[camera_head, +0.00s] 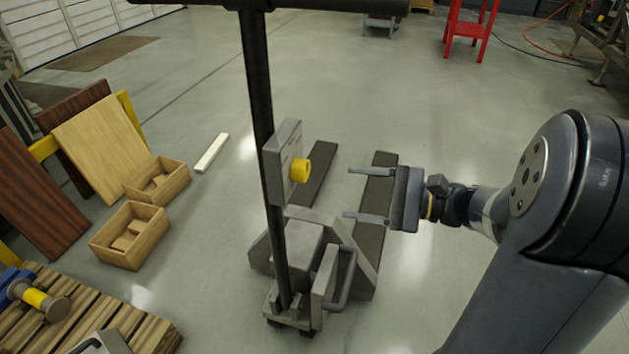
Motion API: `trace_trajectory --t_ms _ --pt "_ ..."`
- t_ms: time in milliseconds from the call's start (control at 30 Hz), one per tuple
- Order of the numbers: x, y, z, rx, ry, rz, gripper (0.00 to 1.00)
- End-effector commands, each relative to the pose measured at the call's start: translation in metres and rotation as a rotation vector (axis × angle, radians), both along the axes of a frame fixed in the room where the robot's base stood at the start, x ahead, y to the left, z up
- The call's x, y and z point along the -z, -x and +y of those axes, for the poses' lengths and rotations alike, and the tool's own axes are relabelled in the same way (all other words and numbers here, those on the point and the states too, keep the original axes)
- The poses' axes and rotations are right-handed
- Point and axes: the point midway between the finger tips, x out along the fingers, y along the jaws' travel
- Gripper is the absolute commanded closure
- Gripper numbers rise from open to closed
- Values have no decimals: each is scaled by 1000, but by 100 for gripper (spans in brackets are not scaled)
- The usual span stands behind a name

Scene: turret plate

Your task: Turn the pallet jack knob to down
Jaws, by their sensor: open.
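The pallet jack (305,245) stands on the floor in the middle, with a dark upright post (258,90) and two flat forks on the floor behind it. A grey control box (283,165) is fixed on the post. A round yellow knob (300,170) sticks out of the box's right face; its pointer setting is too small to tell. My gripper (350,193) is open and empty, to the right of the knob. Its two fingers point left toward the knob and are apart from it.
Two open wooden boxes (130,234) and leaning boards (98,140) are at the left. A wooden pallet (110,315) with tools is at the lower left. A white bar (212,153) lies on the floor. A red stand (470,28) is at the back right. The floor behind is largely clear.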

Motion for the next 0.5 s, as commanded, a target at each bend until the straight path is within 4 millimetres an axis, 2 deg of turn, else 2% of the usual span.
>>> trace_trajectory --t_ms 100,233,367,500 --pt "-8 -10 -10 36 -64 -24 37" --pt "-11 -14 -8 43 -81 -31 37" --pt "-11 -18 5 40 -80 -30 37" --pt "-10 -26 27 37 -79 -29 37"
